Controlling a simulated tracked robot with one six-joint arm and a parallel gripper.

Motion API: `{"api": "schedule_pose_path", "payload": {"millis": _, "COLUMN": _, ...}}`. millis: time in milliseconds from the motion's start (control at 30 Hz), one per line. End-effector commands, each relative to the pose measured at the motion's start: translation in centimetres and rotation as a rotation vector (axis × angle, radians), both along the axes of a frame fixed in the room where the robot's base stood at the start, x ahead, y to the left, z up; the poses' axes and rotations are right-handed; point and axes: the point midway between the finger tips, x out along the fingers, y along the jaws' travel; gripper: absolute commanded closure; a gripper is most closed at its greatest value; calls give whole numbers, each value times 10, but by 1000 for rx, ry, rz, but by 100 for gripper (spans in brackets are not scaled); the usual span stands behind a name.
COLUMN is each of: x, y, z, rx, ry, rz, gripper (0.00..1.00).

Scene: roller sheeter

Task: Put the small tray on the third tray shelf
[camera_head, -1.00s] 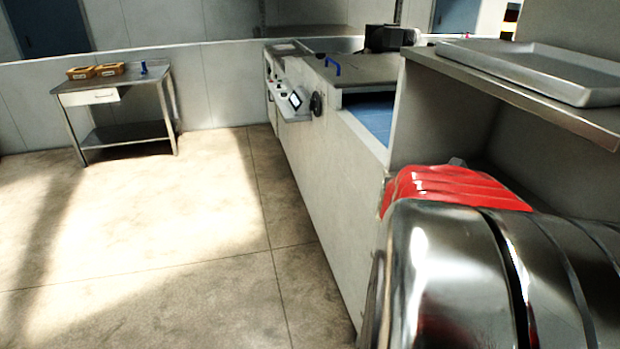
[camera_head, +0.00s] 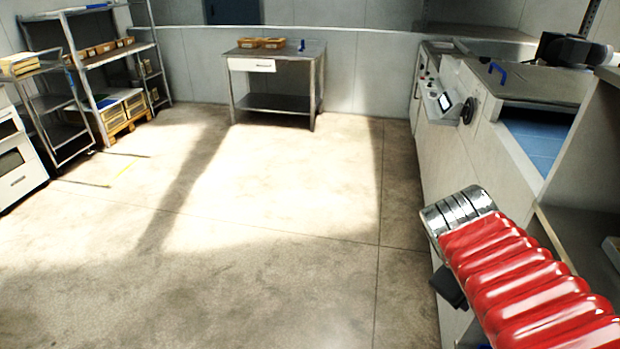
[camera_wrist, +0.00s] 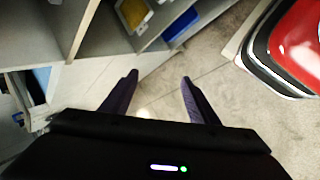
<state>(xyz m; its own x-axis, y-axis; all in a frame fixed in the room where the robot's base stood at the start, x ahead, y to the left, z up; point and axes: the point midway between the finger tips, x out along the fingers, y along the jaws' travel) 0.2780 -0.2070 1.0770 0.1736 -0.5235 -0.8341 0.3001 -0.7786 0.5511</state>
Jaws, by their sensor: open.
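The small tray is not in the current head view, and I cannot make it out in the wrist view. I cannot tell for sure which shelf is the third tray shelf. A grey metal rack (camera_head: 72,40) with several levels stands at the far left and holds boxes. My gripper (camera_wrist: 160,77) shows in the wrist view with its two dark fingers apart and nothing between them. It hangs above the floor beside an open cabinet (camera_wrist: 100,45).
The white sheeter (camera_head: 500,140) runs along the right, with a handwheel (camera_head: 469,110) and a control panel. A steel table (camera_head: 292,55) with wooden boxes stands at the back. A yellow item (camera_wrist: 133,14) and a blue item (camera_wrist: 180,25) lie inside the cabinet. Middle floor is free.

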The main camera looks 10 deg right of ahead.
Motion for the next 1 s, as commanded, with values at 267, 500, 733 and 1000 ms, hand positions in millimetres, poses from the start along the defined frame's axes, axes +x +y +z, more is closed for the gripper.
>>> {"api": "schedule_pose_path", "payload": {"millis": 267, "x": 23, "y": 132, "z": 0, "rx": 386, "ry": -297, "rz": -110, "gripper": 46}}
{"api": "schedule_pose_path", "payload": {"millis": 500, "x": 21, "y": 203, "z": 7, "rx": 634, "ry": -386, "rz": -189, "gripper": 46}}
{"api": "schedule_pose_path", "payload": {"millis": 733, "x": 20, "y": 208, "z": 7, "rx": 657, "ry": -391, "rz": -201, "gripper": 46}}
{"api": "schedule_pose_path", "payload": {"millis": 1000, "x": 21, "y": 208, "z": 7, "rx": 654, "ry": -390, "rz": -200, "gripper": 46}}
